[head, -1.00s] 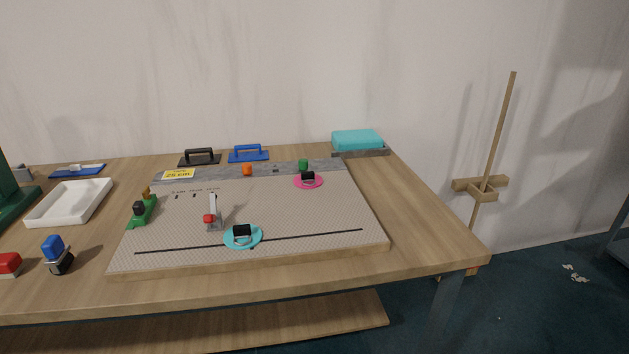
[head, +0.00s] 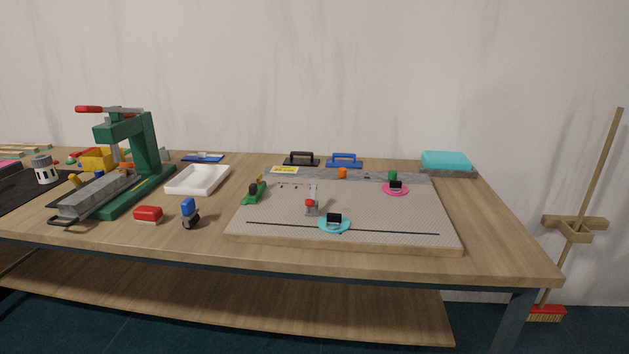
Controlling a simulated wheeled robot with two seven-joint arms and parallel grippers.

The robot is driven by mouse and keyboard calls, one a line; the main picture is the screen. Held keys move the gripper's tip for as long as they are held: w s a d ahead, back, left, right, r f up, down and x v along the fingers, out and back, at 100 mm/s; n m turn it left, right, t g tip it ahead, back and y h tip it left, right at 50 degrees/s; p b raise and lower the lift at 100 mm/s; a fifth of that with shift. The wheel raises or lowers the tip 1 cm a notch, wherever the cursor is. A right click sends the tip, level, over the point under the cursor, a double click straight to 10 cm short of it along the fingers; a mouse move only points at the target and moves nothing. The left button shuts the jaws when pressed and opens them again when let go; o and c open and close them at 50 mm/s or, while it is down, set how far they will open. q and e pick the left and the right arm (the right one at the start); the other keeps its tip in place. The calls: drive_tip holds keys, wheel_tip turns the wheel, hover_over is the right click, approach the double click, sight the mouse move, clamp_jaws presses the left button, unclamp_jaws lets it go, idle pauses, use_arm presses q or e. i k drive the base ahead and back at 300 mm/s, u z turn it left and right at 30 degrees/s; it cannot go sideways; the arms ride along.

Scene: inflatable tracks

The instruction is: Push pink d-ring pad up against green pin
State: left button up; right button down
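The pink d-ring pad (head: 397,190) is a flat pink disc with a black block on it, at the far right of the patterned board (head: 380,212). The green pin (head: 392,175) stands just behind it, near the grey strip at the board's back edge. Pad and pin look very close; I cannot tell whether they touch. A turquoise d-ring pad (head: 334,225) lies at the front of the board near the black line. An orange pin (head: 342,173) stands left of the green one. Neither of my grippers is in view.
A small red-topped clamp (head: 311,203) and a green tool (head: 254,191) are on the board. Left are a white tray (head: 198,180), a blue-topped tool (head: 190,213), a red block (head: 148,214) and a green press (head: 140,170). A turquoise block (head: 446,161) sits at back right.

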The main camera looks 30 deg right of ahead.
sight(396, 187)
drive_tip(key=u, duration=0.6)
drive_tip(key=i, duration=1.3)
drive_tip(key=z, duration=2.1)
